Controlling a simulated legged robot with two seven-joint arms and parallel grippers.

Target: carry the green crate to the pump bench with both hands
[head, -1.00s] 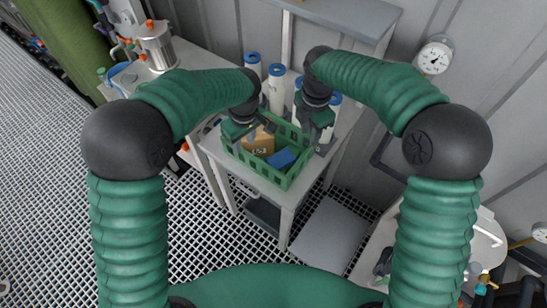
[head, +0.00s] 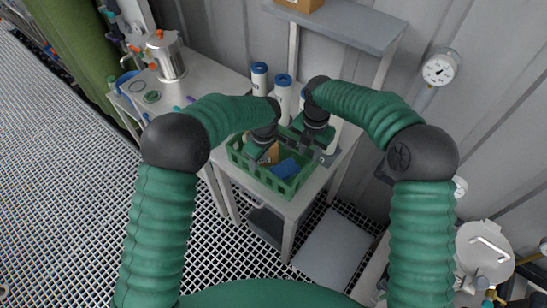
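The green crate (head: 256,176) stands on a small pale table (head: 297,207) near the wall. A brown box and a blue item (head: 286,169) lie inside it. My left gripper (head: 258,156) is over the crate's left part, partly covering the brown box. My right gripper (head: 313,150) is at the crate's right rear side. Both point downward. The finger gaps are too small and hidden to show whether either holds the rim. A bench (head: 205,77) stands to the left; I cannot tell if it is the pump bench.
White cylinders with blue caps (head: 259,76) stand behind the crate. A steel pot (head: 167,56) is on the left bench. A raised shelf (head: 350,24) and a gauge (head: 438,69) are at the wall. Open grating floor (head: 75,180) lies to the left.

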